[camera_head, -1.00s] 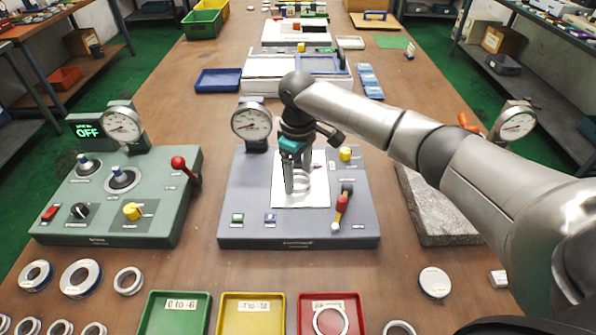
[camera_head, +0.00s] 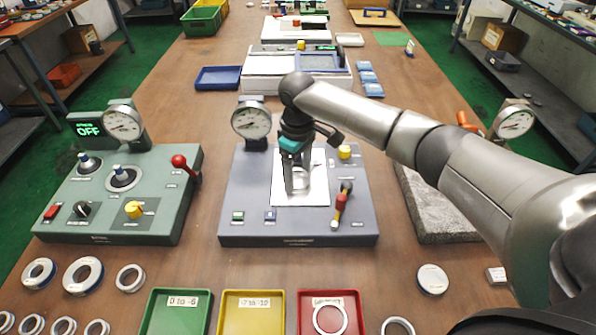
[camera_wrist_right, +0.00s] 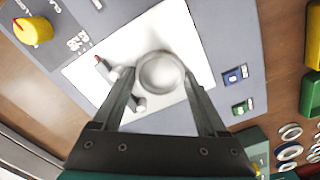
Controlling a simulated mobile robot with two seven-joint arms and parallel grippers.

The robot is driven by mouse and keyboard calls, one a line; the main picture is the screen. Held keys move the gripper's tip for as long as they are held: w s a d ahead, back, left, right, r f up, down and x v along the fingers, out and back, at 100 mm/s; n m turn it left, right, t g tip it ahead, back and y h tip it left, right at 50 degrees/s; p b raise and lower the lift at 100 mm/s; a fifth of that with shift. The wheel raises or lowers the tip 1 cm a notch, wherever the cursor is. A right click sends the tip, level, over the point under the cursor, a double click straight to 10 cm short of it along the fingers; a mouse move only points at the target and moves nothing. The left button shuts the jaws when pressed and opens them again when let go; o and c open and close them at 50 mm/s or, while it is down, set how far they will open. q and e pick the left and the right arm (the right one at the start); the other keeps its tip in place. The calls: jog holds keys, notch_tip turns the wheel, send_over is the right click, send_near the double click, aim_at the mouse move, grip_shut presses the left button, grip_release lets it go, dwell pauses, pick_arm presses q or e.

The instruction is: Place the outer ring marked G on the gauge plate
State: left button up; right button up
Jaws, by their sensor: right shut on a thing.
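My right gripper (camera_head: 299,186) is over the white gauge plate (camera_head: 318,196) on the grey middle fixture. In the right wrist view its two fingers (camera_wrist_right: 160,88) are on either side of a pale metal ring (camera_wrist_right: 161,72) and shut on it. The ring is on or just above the white plate (camera_wrist_right: 195,55); I cannot tell whether it touches. No mark G can be read on it. The fixture's dial gauge (camera_head: 251,121) stands behind the plate. My left gripper is not in view.
A lever with a red grip (camera_head: 341,203) stands at the plate's right. Green (camera_head: 153,325), yellow (camera_head: 226,325) and red (camera_head: 304,318) trays lie in front; the red one holds a ring (camera_head: 330,318). More rings (camera_head: 83,275) lie front left. A granite block (camera_head: 440,225) is at right.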

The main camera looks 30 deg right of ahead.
jog(key=shift+f, duration=0.1)
jog(key=o, duration=1.3)
jog(key=shift+o, duration=0.2)
notch_tip(320, 180, up, 15)
jog(key=p, duration=0.3)
jog(key=shift+a, duration=0.1)
